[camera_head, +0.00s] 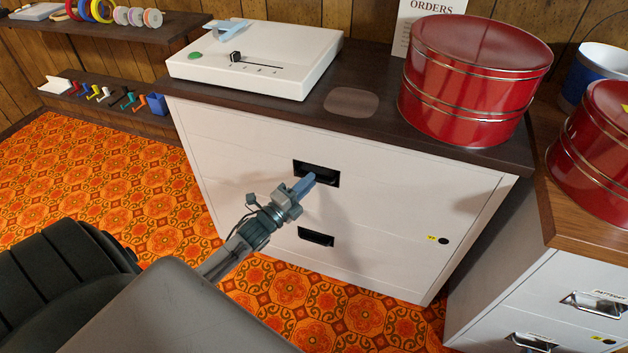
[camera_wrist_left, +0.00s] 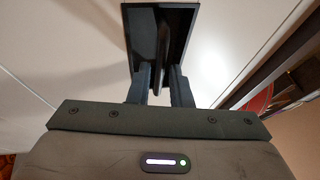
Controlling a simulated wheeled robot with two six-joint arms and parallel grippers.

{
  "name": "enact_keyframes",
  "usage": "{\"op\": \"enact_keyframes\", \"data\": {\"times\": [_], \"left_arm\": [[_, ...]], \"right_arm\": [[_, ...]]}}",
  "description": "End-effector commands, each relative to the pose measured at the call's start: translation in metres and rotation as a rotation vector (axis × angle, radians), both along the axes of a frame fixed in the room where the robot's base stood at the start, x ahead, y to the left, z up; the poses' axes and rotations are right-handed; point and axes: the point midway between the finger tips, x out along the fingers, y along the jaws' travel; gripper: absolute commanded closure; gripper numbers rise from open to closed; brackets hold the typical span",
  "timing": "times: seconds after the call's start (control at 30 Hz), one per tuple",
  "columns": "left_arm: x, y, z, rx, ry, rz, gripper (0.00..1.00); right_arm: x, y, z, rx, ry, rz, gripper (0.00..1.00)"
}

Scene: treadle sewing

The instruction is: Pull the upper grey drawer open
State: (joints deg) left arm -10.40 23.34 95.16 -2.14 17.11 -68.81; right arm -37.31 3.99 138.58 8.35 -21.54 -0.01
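The pale grey cabinet has an upper drawer (camera_head: 240,163) that sits flush with its front. Its black recessed handle (camera_head: 328,172) is near the middle and also shows in the left wrist view (camera_wrist_left: 146,35). My left gripper (camera_head: 306,183) is at this handle, with its fingertips at the recess. In the left wrist view its two fingers (camera_wrist_left: 162,78) stand apart, with a narrow gap between them. The fingertips overlap the dark handle, so I cannot tell whether they touch its lip. My right gripper is not in view.
A lower drawer handle (camera_head: 316,237) is below. A white scale (camera_head: 258,58) and a red round tin (camera_head: 470,85) stand on the cabinet's dark top. A second cabinet (camera_head: 565,295) stands close on the right. The patterned floor (camera_head: 100,180) to the left is clear.

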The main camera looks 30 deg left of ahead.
Motion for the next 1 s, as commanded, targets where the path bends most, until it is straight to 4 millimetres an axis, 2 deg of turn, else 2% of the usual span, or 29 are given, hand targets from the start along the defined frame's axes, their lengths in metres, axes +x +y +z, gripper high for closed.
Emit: {"op": "enact_keyframes", "data": {"times": [0.1, 0.2, 0.57, 0.67, 1.0], "left_arm": [[0.015, -0.002, 0.002, -0.001, -0.001, 0.001, 0.82], [0.022, -0.004, 0.003, -0.001, 0.001, 0.001, 0.82], [0.026, -0.004, 0.004, -0.001, 0.001, 0.0, 0.82], [0.026, -0.004, 0.004, -0.001, 0.001, 0.0, 1.0], [0.024, -0.005, 0.004, -0.001, 0.002, 0.0, 1.0]], "right_arm": [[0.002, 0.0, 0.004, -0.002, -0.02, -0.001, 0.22], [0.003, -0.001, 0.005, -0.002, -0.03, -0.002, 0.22], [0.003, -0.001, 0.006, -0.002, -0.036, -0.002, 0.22], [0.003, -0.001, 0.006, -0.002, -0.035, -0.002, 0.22], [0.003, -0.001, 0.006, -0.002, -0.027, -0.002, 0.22]]}}
